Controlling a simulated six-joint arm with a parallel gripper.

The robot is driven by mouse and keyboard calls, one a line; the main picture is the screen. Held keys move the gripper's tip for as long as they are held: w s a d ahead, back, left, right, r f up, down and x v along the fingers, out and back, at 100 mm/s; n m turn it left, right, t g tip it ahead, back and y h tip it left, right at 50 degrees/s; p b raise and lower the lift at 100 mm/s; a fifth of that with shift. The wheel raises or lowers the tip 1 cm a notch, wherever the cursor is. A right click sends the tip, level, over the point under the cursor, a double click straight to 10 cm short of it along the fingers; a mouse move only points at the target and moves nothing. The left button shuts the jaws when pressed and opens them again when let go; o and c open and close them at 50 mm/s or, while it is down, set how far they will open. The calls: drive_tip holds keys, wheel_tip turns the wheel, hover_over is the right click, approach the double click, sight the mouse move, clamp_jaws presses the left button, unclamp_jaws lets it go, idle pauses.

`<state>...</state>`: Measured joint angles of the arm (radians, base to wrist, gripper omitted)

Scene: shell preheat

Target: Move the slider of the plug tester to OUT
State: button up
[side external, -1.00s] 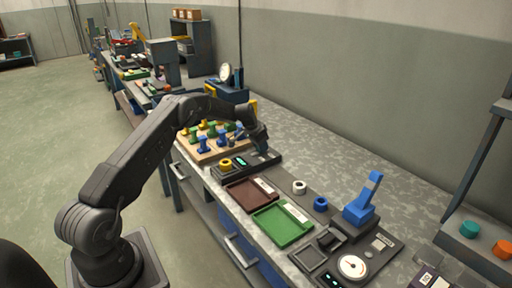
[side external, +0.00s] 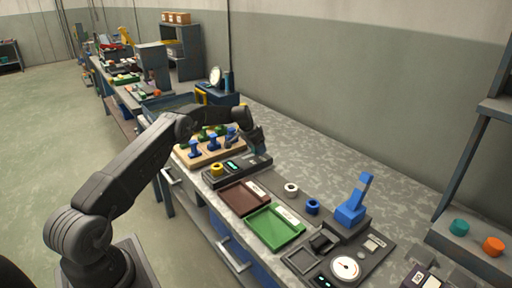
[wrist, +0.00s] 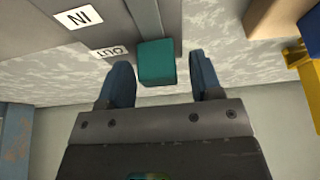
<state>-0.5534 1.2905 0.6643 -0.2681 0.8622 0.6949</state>
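The plug tester (side external: 246,173) is a low dark grey unit on the bench, with a lit teal display (side external: 232,165). In the wrist view its slider knob (wrist: 157,62) is a teal block at the near end of its slot, beside the OUT label (wrist: 108,51). The IN label (wrist: 78,17) lies further up the picture, away from the knob. My gripper (wrist: 160,58) is open, one finger on each side of the knob, with a visible gap at least on the right. In the side view my gripper (side external: 256,143) is at the tester's far end.
A yellow ring (side external: 217,170) sits at the tester's near end. A wooden board (side external: 190,160) with several coloured pegs stands behind it. A brown tray (side external: 232,204) and a green tray (side external: 262,236) lie in front. White (side external: 291,189) and blue (side external: 313,207) rings stand to the right.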

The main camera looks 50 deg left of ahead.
drive_tip(key=v, duration=1.4)
drive_tip(key=s+d+r, duration=0.6)
drive_tip(key=d+r, duration=0.2)
drive_tip(key=d, duration=0.2)
drive_tip(key=s+d+r, duration=0.5)
drive_tip(key=d+r, duration=0.2)
drive_tip(key=d, duration=0.4)
drive_tip(key=s+d+f, duration=0.1)
drive_tip(key=s+d, duration=0.3)
drive_tip(key=s, duration=0.4)
drive_tip(key=s+d+f, duration=0.1)
drive_tip(key=s+d, duration=0.3)
drive_tip(key=s, duration=0.5)
drive_tip(key=s+d+t, duration=0.1)
drive_tip(key=s+d, duration=0.4)
drive_tip(key=s, duration=0.3)
drive_tip(key=shift+s+f, duration=0.35)
drive_tip(key=shift+f, duration=0.05)
